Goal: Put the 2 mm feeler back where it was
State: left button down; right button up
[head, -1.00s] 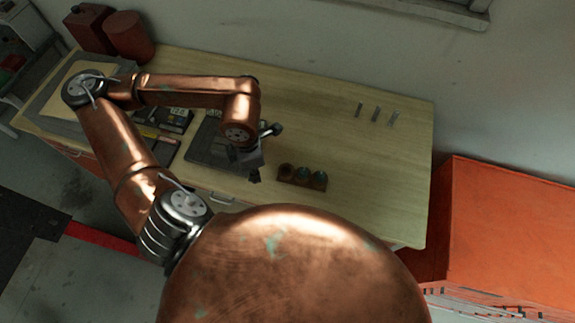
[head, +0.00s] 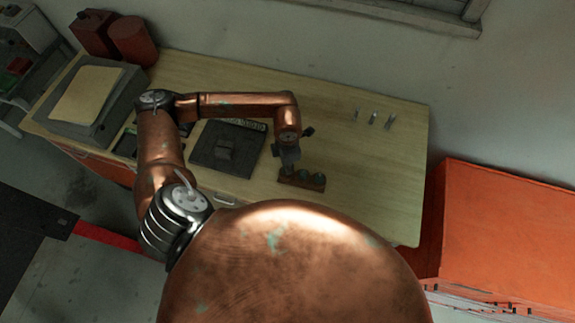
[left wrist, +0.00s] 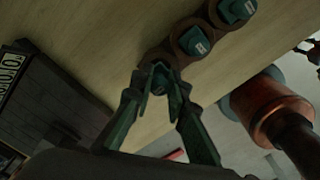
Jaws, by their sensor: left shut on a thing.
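The wooden holder (head: 301,183) is a short dark block with three round seats on the bench. Two teal-capped feelers, (left wrist: 193,43) and (left wrist: 238,10), stand in its middle and far seats; their labels are too small to read. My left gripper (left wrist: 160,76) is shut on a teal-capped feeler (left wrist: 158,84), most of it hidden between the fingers. In the head view my left gripper (head: 287,157) is over the holder's left seat. The held feeler lines up with that end seat, but I cannot tell whether it is in the seat or above it.
A dark tray (head: 205,160) with a block and a lettered strip lies left of the holder. Several small metal pins (head: 373,118) stand at the back right. Red canisters (head: 133,41) are at the back left. The bench right of the holder is clear.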

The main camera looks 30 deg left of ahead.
pick_arm(q)
jog(key=shift+f, duration=0.65)
jog(key=c, duration=1.9)
grip_release()
jog(key=shift+r, duration=0.15)
notch_tip(320, 180, up, 12)
jog(key=b, duration=0.3)
